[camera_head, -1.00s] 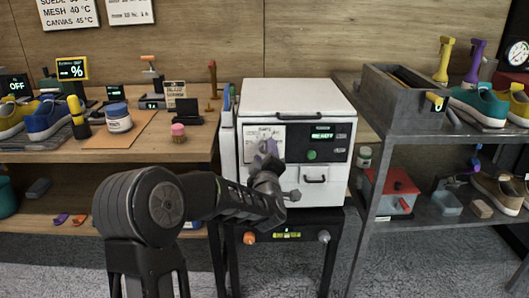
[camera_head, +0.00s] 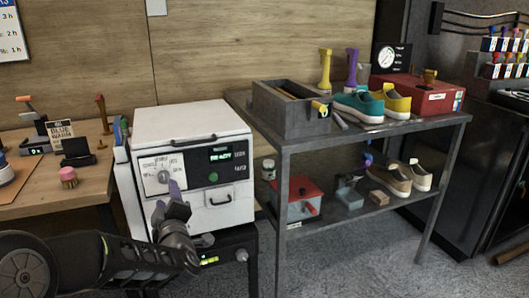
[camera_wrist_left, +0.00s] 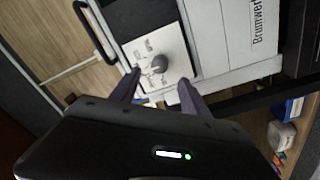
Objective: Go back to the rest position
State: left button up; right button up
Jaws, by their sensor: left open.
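My left gripper (camera_head: 172,200) is in front of the white machine (camera_head: 190,122), near its dial (camera_head: 163,176). In the left wrist view the gripper (camera_wrist_left: 158,98) is open and empty, with its two dark purple fingers spread on either side of the view of the dial (camera_wrist_left: 158,64). The dial sits on a pale printed panel and appears apart from the fingers. The machine's lit display (camera_head: 220,154) and green button (camera_head: 213,178) are right of the dial. My right gripper is not in view.
A wooden table (camera_head: 90,195) with small items stands left of the machine. At the right, a grey shelf unit (camera_head: 390,130) holds a grey tool box (camera_head: 290,112), teal and yellow sneakers (camera_head: 357,107), a red box (camera_head: 425,97) and brown sneakers (camera_head: 390,180). Grey floor lies in front.

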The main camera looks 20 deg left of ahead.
pick_arm(q)
jog(key=s+d+f+m+g+h, duration=0.2)
jog(key=d+f+m+h, duration=0.3)
jog(key=d+f, duration=0.6)
jog(key=s+d+f+m+g+h, duration=0.15)
jog(key=d+f+m+h, duration=0.5)
jog(key=f, duration=0.85)
jog(key=s+d+f+m+g+h, duration=0.3)
jog(key=s+d+f+g, duration=0.2)
jog(key=s+d+f, duration=0.7)
jog(key=s+d+f+m+g+h+p, duration=0.1)
jog(key=s+d+f+g, duration=0.25)
jog(key=s, duration=0.45)
jog(key=s+d+f+m+g, duration=0.2)
jog(key=s+d+f, duration=0.2)
jog(key=s, duration=0.4)
notch_tip(320, 180, up, 19)
jog(key=w+p, duration=0.1)
jog(key=p, duration=1.7)
jog(key=shift+n+p, duration=0.35)
jog(key=shift+p, duration=0.05)
jog(key=shift+w+f, duration=0.1)
